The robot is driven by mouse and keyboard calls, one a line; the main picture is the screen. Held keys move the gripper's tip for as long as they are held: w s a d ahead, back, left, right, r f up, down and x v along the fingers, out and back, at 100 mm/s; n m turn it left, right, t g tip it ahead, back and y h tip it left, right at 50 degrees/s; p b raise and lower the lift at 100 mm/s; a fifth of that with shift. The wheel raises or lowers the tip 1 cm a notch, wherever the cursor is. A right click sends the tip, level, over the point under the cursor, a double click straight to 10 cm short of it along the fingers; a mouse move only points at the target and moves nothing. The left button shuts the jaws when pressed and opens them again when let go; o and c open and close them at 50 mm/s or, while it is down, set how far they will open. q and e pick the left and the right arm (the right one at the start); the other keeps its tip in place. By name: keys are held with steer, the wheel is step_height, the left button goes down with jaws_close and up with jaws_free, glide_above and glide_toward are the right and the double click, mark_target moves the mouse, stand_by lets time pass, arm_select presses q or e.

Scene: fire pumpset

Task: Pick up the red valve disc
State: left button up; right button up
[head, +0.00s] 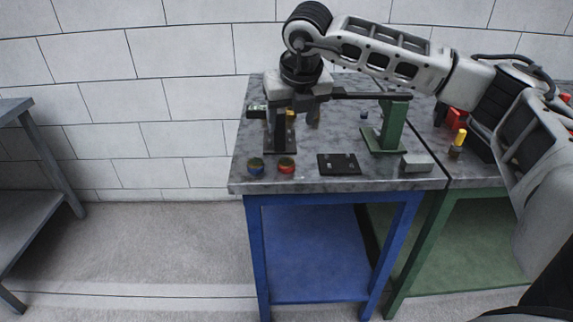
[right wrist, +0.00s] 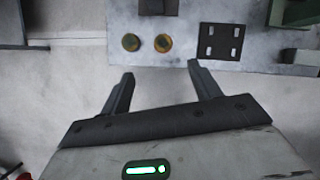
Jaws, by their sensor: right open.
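My right gripper (head: 292,120) is open and empty, pointing down above the table, behind the discs in the head view. In the right wrist view the red disc, looking orange (right wrist: 162,43), lies beyond the two spread fingertips (right wrist: 160,75), roughly in line with the gap between them. My left gripper is not in view.
A black plate with holes (head: 339,164) lies right of the discs. A green stand (head: 392,128) and a grey block (head: 416,162) are farther right. A second table with a green frame (head: 430,225) adjoins on the right.

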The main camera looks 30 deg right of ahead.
glide_above(287, 162)
steer(key=s+a, duration=0.1)
steer(key=s, duration=0.1)
step_height(287, 162, down, 8)
steer(key=shift+w+a+f+p, duration=0.15)
steer(key=shift+f+p, duration=0.1)
steer(key=shift+p, duration=0.15)
steer(key=x, duration=0.2)
steer(key=s+p+x, duration=0.1)
steer(key=x, duration=0.1)
steer(key=shift+w+d+f, duration=0.15)
steer(key=shift+d+f, duration=0.1)
steer(key=shift+f, duration=0.2)
steer(key=shift+w+f, duration=0.2)
steer(key=shift+f, duration=0.15)
steer(key=shift+c, duration=0.2)
steer(key=c, duration=1)
steer(key=shift+c, duration=0.7)
steer(key=shift+r, duration=0.1)
